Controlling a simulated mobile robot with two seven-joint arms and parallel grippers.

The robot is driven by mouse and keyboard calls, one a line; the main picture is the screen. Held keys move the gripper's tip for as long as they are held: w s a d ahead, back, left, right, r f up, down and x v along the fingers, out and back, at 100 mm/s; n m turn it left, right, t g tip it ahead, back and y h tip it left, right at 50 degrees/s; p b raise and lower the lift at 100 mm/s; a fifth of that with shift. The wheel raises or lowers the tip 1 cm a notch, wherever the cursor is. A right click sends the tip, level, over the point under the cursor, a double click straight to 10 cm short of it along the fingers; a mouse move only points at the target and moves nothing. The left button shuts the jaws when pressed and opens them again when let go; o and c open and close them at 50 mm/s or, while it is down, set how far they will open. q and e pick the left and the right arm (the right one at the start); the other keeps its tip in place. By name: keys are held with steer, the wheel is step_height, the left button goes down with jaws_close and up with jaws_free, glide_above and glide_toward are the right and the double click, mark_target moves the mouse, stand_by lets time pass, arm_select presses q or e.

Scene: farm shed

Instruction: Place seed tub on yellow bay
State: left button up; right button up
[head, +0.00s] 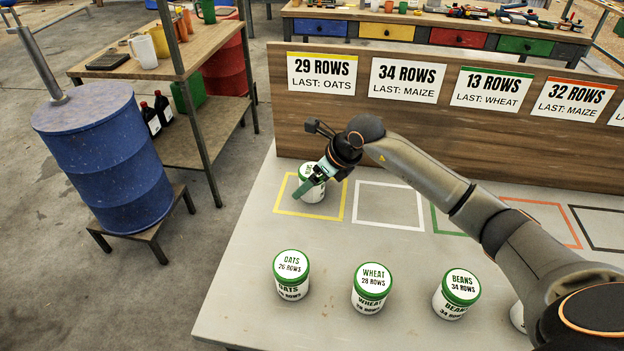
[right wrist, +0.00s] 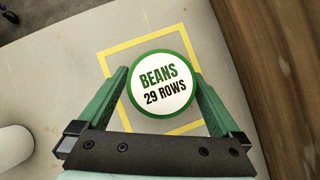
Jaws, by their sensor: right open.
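A white seed tub with a green-rimmed lid (right wrist: 162,85) stands inside the yellow bay outline (right wrist: 113,56) in the right wrist view. Its lid reads BEANS 29 ROWS. In the head view the same tub (head: 311,193) is partly hidden by my right gripper (head: 309,186) within the yellow bay (head: 318,217). My right gripper (right wrist: 160,100) is open, with one green finger on each side of the tub. The sign above the yellow bay (head: 322,73) reads 29 ROWS, LAST: OATS. My left gripper is not in view.
Tubs marked OATS 26 ROWS (head: 291,275), WHEAT 28 ROWS (head: 371,289) and BEANS 34 ROWS (head: 457,294) stand along the front of the table. The white bay (head: 390,223) is empty. A wooden board (head: 450,135) with signs rises behind the bays.

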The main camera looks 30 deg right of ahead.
steer(key=shift+r, duration=0.1)
steer(key=v, duration=1.2)
